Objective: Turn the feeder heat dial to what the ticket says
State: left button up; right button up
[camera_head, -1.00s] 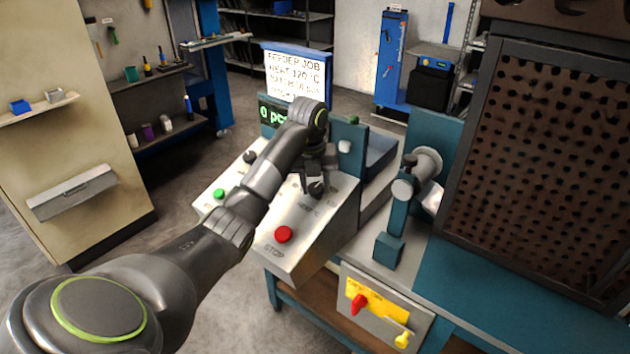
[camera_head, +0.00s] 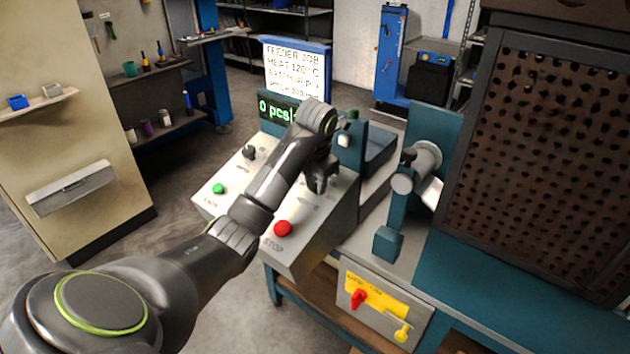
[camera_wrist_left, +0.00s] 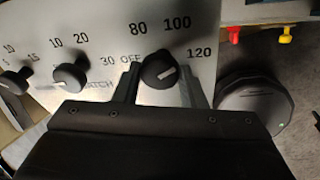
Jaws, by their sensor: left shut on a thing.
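The ticket (camera_head: 297,70) stands above the panel in the head view and reads FEEDER JOB, HEAT 120 °C; its lower lines are hard to read. The heat dial (camera_wrist_left: 160,70) is a black knob with a white mark, on a scale of OFF, 80, 100 and 120. Its mark points right and slightly up, roughly toward the 120 side. My left gripper (camera_head: 320,184) is shut on this dial, one finger on each side in the left wrist view (camera_wrist_left: 158,84). In the head view the gripper mostly hides the dial. My right gripper is not in view.
The panel (camera_head: 235,210) carries a green button (camera_head: 218,188), a red STOP button (camera_head: 283,228) and another black knob (camera_head: 249,152). The batch dial (camera_wrist_left: 71,75) is left of the heat dial. A display (camera_head: 275,108) reads 0 pcs. A perforated guard (camera_head: 550,160) stands at right.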

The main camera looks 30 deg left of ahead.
pick_arm(q)
jog(key=m+t+b, duration=0.1)
jog(key=m+b, duration=0.1)
jog(key=m, duration=0.3)
jog(key=shift+m, duration=0.3)
jog(key=shift+r, duration=0.1)
dwell(0.4)
jog(key=o, duration=1)
jog(key=shift+s, duration=0.1)
